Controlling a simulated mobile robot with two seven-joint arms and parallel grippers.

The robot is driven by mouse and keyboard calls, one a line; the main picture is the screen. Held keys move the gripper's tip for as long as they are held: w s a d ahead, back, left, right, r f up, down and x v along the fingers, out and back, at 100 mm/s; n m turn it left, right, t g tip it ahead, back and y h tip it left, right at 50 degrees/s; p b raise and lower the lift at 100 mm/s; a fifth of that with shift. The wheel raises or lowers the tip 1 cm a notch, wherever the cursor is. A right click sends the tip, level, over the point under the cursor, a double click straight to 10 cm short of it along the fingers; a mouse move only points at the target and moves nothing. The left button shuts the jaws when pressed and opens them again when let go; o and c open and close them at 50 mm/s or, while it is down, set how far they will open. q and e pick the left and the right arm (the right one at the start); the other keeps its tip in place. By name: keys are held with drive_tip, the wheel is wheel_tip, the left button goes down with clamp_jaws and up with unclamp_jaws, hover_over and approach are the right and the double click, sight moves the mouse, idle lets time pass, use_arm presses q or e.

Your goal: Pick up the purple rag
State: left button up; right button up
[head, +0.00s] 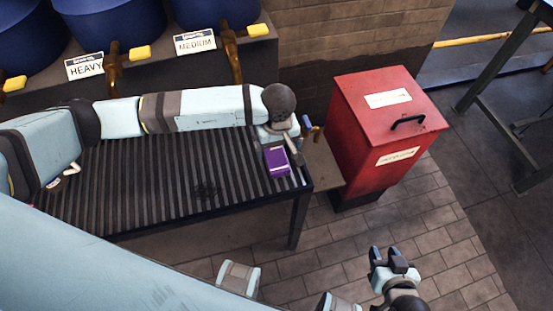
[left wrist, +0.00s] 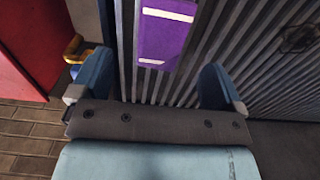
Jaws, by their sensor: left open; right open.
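The purple rag (head: 277,162) is a folded block with pale bands, lying on the right end of the ribbed dark table (head: 130,195). In the left wrist view the rag (left wrist: 163,38) shows ahead of the fingers, between their lines. My left gripper (head: 281,142) is open and empty, pointing down close to the rag; I cannot tell its exact height above it. In the left wrist view its two blue fingers (left wrist: 158,85) are wide apart. My right gripper (head: 392,258) is open and empty over the brick floor, away from the table.
A red lidded bin (head: 385,125) with a black handle stands just right of the table. Blue barrels (head: 105,22) with brass taps and labels reading HEAVY and MEDIUM stand behind the table. A small dark stain (head: 206,191) marks the slats. The slats left of the rag are mostly clear.

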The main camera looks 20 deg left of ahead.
sight(276, 157)
use_arm(q)
drive_tip(key=f, duration=0.6)
drive_tip(key=shift+w+a+f+p, duration=0.2)
drive_tip(key=shift+p, duration=0.1)
drive_tip(key=c, duration=1)
